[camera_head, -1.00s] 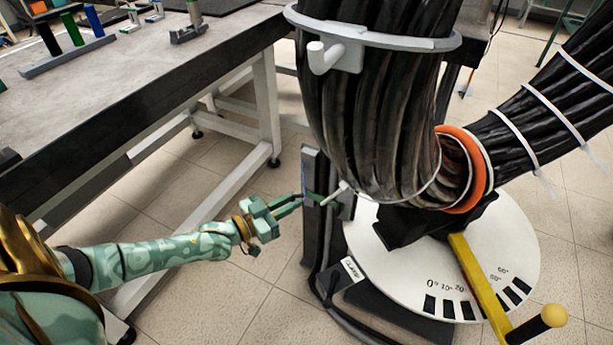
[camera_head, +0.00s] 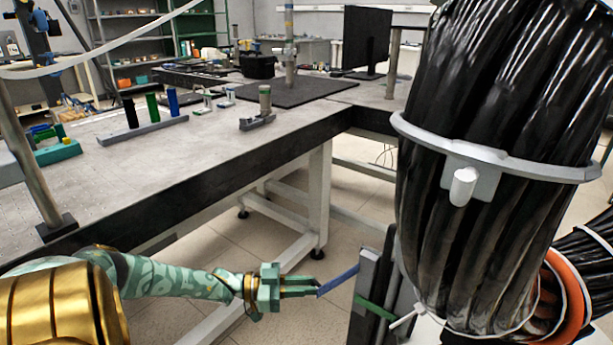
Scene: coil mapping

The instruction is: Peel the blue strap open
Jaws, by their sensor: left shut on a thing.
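The blue strap (camera_head: 338,280) stretches from the tips of my left gripper (camera_head: 318,287) up and right to the dark upright post (camera_head: 368,276) beside the cable bundle. My left gripper is shut on the strap's free end, and the strap looks taut and tilted. A green strap (camera_head: 375,308) lies across the same post just below and is apart from my gripper. How far the blue strap is still fastened behind the post is hidden. My right gripper is not in view.
A thick black cable bundle (camera_head: 480,130) with a grey ring clamp (camera_head: 525,167) fills the right side. An orange ring (camera_head: 567,290) sits at the lower right. A long workbench (camera_head: 240,145) with small stands runs along the left. Floor shows between bench and post.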

